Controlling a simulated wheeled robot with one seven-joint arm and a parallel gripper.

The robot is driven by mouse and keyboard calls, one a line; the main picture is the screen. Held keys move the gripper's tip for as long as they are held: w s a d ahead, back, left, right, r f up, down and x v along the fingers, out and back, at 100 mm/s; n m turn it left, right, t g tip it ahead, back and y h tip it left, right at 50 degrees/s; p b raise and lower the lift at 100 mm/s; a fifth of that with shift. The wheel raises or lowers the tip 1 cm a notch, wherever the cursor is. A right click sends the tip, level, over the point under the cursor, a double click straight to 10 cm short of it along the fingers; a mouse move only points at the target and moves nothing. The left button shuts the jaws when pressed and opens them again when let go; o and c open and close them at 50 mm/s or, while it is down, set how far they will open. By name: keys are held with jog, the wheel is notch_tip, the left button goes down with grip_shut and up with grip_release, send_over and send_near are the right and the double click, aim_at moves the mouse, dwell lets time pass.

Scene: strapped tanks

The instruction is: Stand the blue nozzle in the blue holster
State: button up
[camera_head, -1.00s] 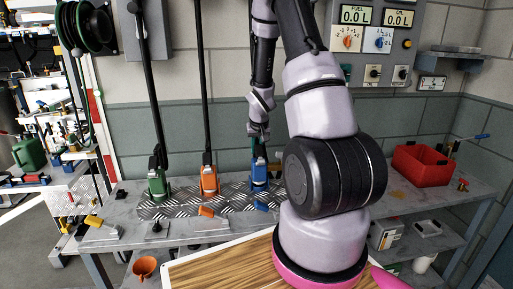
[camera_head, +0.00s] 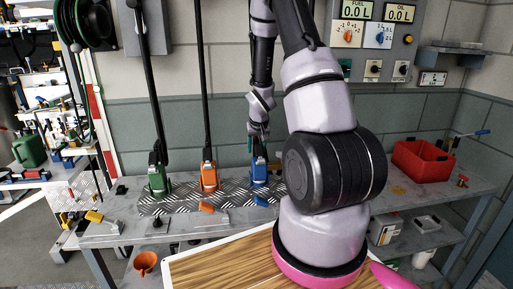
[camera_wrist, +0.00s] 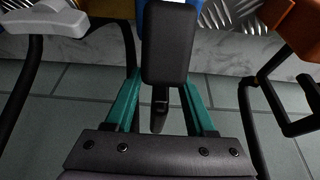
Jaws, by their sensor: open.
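The blue nozzle (camera_head: 260,169) stands upright on the checker-plate strip of the bench, at the right of the row. It seems to sit in the blue holster (camera_head: 261,183), though the two blend together at this size. My gripper (camera_head: 257,147) is just above and behind the nozzle. In the wrist view its teal fingers (camera_wrist: 161,88) are open, one on each side of the nozzle's black part (camera_wrist: 168,45), with gaps showing. Blue surface shows at the top edge there. The nozzle's lower end is hidden.
An orange nozzle (camera_head: 209,177) and a green nozzle (camera_head: 158,180) stand to the left, with black hoses rising from them. Small orange and blue pieces lie in front on the plate. A red bin (camera_head: 422,163) is at the right of the bench (camera_head: 400,200).

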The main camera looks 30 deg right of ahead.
jog(key=v, duration=1)
jog(key=shift+s+r, duration=0.15)
jog(key=shift+r, duration=0.25)
jog(key=shift+a+r, duration=0.15)
jog(key=shift+r, duration=0.2)
jog(key=s+a+r+m+t, duration=0.1)
jog(key=s+a+r, duration=0.2)
jog(key=s+r, duration=0.35)
jog(key=s+a+r, duration=0.3)
jog(key=a+r, duration=0.1)
jog(key=r, duration=0.6)
jog(key=s+a+r+y, duration=0.1)
jog(key=s+a+r, duration=0.2)
jog(key=s, duration=0.3)
jog(key=s+a+r+t+y, duration=0.1)
jog(key=s+a+r+y, duration=0.1)
jog(key=s+a+r, duration=0.2)
jog(key=s+r, duration=0.1)
jog(key=s, duration=0.2)
jog(key=shift+s+t, duration=0.25)
jog(key=shift+t, duration=0.05)
